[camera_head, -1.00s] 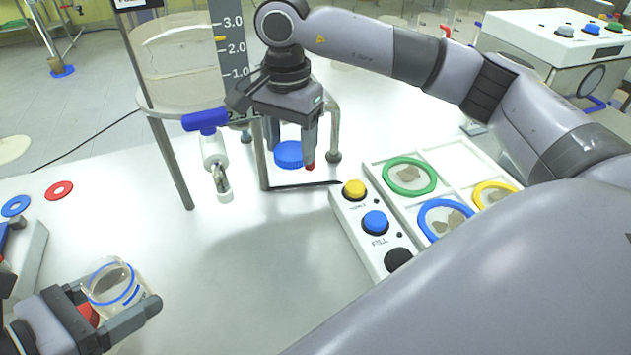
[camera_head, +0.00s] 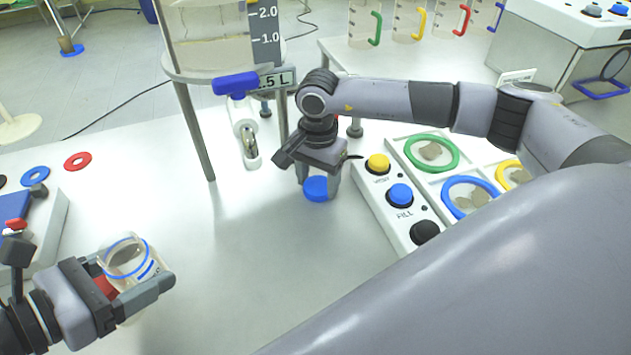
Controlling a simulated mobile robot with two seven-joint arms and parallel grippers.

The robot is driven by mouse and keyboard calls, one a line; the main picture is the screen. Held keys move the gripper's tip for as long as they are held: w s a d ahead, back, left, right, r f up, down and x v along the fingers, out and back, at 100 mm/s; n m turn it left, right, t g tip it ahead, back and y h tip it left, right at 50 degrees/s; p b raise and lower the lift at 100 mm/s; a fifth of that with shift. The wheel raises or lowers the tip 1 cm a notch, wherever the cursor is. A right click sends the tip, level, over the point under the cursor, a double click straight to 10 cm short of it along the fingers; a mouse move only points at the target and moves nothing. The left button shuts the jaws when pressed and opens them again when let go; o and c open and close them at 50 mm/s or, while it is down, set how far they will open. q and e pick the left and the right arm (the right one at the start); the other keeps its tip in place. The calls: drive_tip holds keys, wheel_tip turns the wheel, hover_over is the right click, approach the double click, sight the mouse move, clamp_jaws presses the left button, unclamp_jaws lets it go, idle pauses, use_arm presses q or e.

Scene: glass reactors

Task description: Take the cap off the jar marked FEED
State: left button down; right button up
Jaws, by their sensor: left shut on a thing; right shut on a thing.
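A clear glass jar (camera_head: 126,258) with a blue ring and dark contents is held in my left gripper (camera_head: 138,292) at the lower left. Its mouth shows without a cap; any lettering on it is too small to read. My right gripper (camera_head: 318,178) points down near the table's middle, shut on a round blue cap (camera_head: 316,190). The cap is well apart from the jar and low by the tabletop; I cannot tell if it touches. The gripper's body hides part of its fingers.
A reactor vessel (camera_head: 207,40) on metal legs stands behind, with a blue-handled valve (camera_head: 236,84) in front. A button box (camera_head: 385,210) and a tray with coloured rings (camera_head: 432,152) lie to the right. The white table (camera_head: 240,270) is clear between the grippers.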

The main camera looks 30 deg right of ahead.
sight(318, 185)
use_arm(q)
drive_tip(key=shift+r, duration=0.1)
use_arm(e)
drive_tip(key=shift+r, duration=0.1)
use_arm(q)
drive_tip(key=shift+s+d, duration=0.1)
use_arm(e)
drive_tip(key=o, duration=1.2)
drive_tip(key=shift+c, duration=0.2)
use_arm(q)
drive_tip(key=shift+r+p, duration=0.25)
drive_tip(key=shift+p, duration=0.1)
use_arm(e)
drive_tip(key=shift+r, duration=0.35)
use_arm(q)
drive_tip(key=shift+r+p, duration=0.65)
use_arm(e)
wheel_tip(318, 185, up, 3)
drive_tip(key=shift+f, duration=0.1)
wheel_tip(318, 185, up, 8)
drive_tip(key=shift+r, duration=0.25)
